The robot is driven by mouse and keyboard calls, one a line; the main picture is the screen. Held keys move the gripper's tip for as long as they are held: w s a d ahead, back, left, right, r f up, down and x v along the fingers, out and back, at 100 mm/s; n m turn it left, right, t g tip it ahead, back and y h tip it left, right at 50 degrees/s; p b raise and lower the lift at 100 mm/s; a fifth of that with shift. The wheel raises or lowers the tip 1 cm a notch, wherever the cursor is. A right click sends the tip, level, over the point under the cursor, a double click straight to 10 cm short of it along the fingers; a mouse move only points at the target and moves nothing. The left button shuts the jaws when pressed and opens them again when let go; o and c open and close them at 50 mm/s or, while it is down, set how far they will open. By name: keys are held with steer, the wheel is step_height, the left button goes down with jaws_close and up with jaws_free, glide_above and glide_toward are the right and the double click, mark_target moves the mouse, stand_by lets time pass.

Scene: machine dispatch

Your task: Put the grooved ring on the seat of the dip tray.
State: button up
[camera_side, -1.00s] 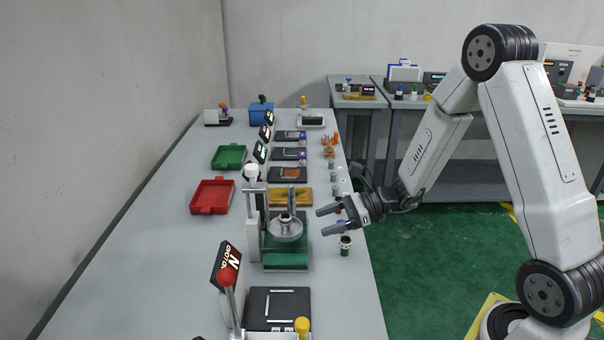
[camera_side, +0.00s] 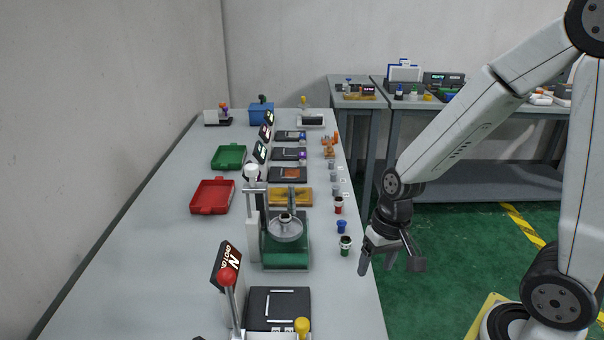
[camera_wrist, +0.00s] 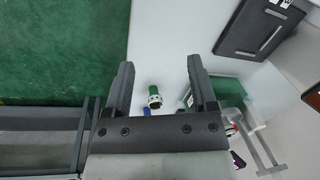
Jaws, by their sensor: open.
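My gripper (camera_side: 389,266) is open and empty, fingers pointing down, just off the table's right edge in the side view. In the wrist view its fingers (camera_wrist: 162,82) are wide apart. A small green part with a pale, dark-centred top (camera_side: 345,246) stands upright near that edge, left of my gripper and apart from it. In the wrist view this part (camera_wrist: 154,99) shows between the fingers, farther off. I cannot tell for certain which part is the grooved ring. A round metal dish (camera_side: 286,233) with a raised centre stands on a green base; it may be the dip tray.
A blue part (camera_side: 341,226), a red part (camera_side: 338,205) and several grey ones line the right edge. A red-knobbed lever (camera_side: 228,277) and black plate (camera_side: 279,306) stand in front. Red (camera_side: 211,196) and green (camera_side: 229,157) bins lie left. The table's left front is clear.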

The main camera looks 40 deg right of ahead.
steer(key=shift+w+d+r+n+t+h, duration=0.15)
steer(key=shift+r+n+t+h, duration=0.15)
steer(key=shift+n, duration=0.45)
steer(key=shift+w+r+n+t+h, duration=0.25)
steer(key=shift+r+n+t, duration=0.1)
steer(key=shift+n, duration=0.45)
steer(key=shift+w+d+r+n+t+h, duration=0.1)
steer(key=shift+r+n+t+h, duration=0.2)
steer(key=shift+n, duration=0.45)
